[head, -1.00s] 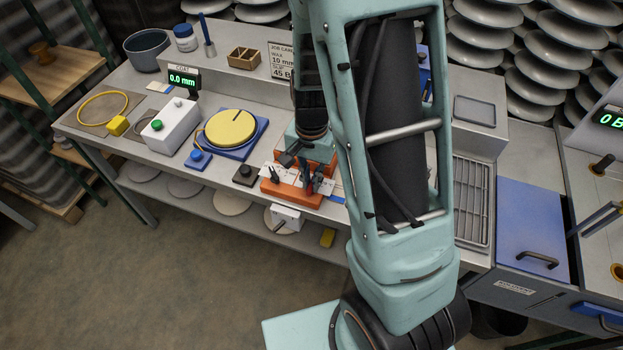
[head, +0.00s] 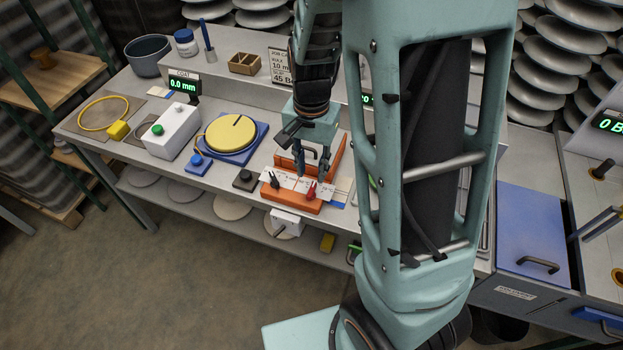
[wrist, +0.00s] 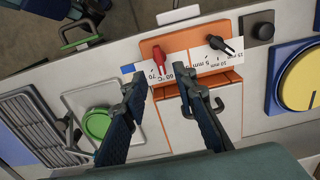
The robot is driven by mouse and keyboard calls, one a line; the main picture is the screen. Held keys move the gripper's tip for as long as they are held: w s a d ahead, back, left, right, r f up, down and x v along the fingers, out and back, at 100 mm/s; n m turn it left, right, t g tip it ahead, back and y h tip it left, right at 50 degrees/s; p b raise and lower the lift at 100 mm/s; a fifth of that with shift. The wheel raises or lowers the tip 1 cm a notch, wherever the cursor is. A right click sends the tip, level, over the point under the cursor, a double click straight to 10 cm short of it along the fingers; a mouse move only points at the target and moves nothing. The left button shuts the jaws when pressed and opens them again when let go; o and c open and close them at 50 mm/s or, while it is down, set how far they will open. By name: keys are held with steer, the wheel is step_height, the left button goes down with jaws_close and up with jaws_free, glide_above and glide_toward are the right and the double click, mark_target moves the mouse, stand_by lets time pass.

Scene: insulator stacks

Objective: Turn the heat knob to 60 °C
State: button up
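The orange heater block (head: 291,203) stands near the bench's front edge, with a white scale strip across it. A red knob (head: 311,189), beside the °C marks, shows in the wrist view (wrist: 160,60) with its pointer toward the 60 and 70 end of the scale; I cannot tell the exact mark. A black knob (head: 274,179) sits beside the mm marks (wrist: 221,46). My gripper (head: 312,172) hovers behind and above the red knob, touching neither knob. In the wrist view its two fingers (wrist: 158,86) are apart with nothing between them.
A yellow disc (head: 230,133) on a blue base and a black button box (head: 246,180) stand left of the block. A white box with a green button (head: 157,129) is farther left. In the wrist view, a wire rack (wrist: 40,125) and a green round thing (wrist: 97,123) lie left.

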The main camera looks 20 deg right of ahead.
step_height(320, 180, up, 5)
steer(key=shift+r, duration=0.15)
stand_by(0.5)
